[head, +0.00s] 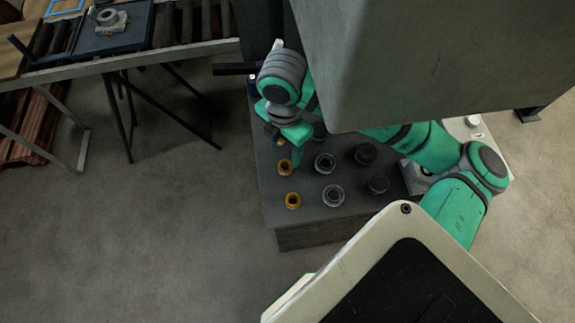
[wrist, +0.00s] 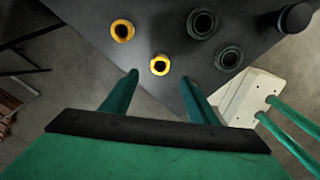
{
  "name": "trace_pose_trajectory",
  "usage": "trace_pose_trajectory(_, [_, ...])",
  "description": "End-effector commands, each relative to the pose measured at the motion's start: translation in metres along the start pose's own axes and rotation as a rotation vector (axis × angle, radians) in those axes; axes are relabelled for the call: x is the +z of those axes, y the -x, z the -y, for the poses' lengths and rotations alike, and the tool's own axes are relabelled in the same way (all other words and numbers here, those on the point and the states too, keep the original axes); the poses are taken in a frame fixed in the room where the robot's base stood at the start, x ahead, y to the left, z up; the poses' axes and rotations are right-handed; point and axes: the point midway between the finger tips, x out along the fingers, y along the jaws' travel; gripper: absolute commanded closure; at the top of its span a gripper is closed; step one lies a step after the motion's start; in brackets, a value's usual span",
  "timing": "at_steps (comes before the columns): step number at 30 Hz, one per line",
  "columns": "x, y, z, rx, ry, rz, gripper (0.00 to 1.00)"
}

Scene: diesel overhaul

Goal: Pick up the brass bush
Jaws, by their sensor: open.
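Two brass bushes, one farther (head: 284,167) and one nearer (head: 293,200), stand on the dark bench top (head: 305,215) in the head view. A small brass-coloured patch (head: 281,142) shows beside my fingers. My gripper (head: 287,148) is over the far left part of the bench. In the wrist view, my gripper (wrist: 159,77) is open, its two green fingers apart. One brass bush (wrist: 159,65) appears between and just beyond the fingertips. Another brass bush (wrist: 122,31) lies up and to the left. I cannot tell the height of the fingertips above the bench.
Grey rings (head: 325,163) (head: 333,196) and black round parts (head: 366,154) (head: 377,185) stand right of the bushes. A large grey block (head: 400,60) overhangs the bench's back right. Open floor lies left.

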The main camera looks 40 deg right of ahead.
Motion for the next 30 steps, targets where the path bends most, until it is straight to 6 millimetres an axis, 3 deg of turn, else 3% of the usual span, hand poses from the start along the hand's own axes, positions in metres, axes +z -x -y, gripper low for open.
trace_pose_trajectory(6, [0.0, -0.032, 0.0, 0.001, -0.002, -0.004, 0.46])
trace_pose_trajectory(14, [0.0, -0.05, 0.0, 0.002, -0.003, -0.002, 0.46])
trace_pose_trajectory(21, [0.002, -0.083, 0.001, 0.001, -0.005, -0.003, 0.46])
trace_pose_trajectory(30, [0.002, -0.093, 0.0, 0.003, -0.003, 0.0, 0.46])
